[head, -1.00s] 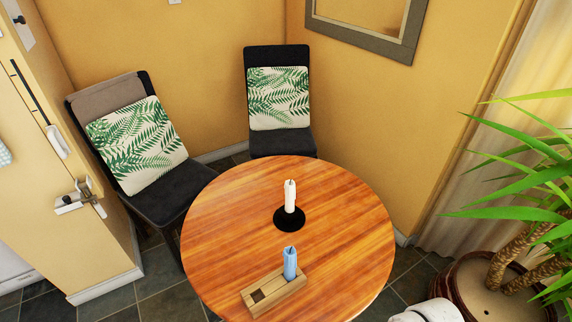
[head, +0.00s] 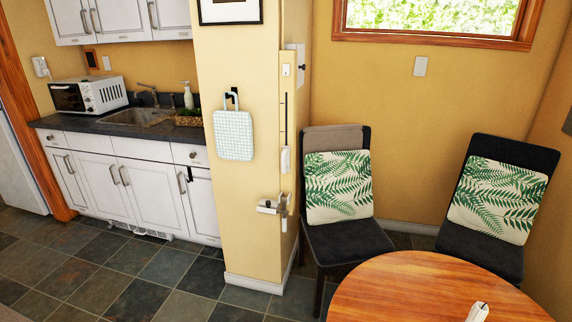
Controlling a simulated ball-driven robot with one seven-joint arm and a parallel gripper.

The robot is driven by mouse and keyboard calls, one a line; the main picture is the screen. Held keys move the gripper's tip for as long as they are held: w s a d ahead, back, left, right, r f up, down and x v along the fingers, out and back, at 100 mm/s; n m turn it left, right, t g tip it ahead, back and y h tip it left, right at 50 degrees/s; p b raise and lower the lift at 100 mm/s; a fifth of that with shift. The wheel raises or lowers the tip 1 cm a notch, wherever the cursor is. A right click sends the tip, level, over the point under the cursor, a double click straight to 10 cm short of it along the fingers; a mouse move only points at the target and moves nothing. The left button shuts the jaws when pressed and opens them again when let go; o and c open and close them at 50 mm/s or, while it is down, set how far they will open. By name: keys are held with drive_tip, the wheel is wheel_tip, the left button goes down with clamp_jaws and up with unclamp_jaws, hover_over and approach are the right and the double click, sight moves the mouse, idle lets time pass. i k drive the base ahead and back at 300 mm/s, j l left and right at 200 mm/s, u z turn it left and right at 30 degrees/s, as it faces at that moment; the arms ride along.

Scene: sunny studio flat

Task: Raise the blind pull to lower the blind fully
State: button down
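The blind pull (head: 285,160) is a small white handle on the narrow end of the yellow partition wall. It sits at the bottom of a dark vertical slot (head: 283,120). The window (head: 435,14) at the top right has a wooden frame. Green foliage shows through its visible lower part, and no blind covers that part. The top of the window is cut off.
Below the pull, a metal fitting with a pale cylinder (head: 268,207) sticks out from the wall. Two chairs (head: 350,238) and a round table (head: 400,290) stand right. The tiled floor (head: 140,280) at front left is clear.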

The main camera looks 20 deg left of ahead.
sight(285, 151)
drive_tip(key=i+j, duration=0.6)
drive_tip(key=j, duration=0.15)
drive_tip(key=i+j, duration=0.55)
drive_tip(key=j, duration=0.2)
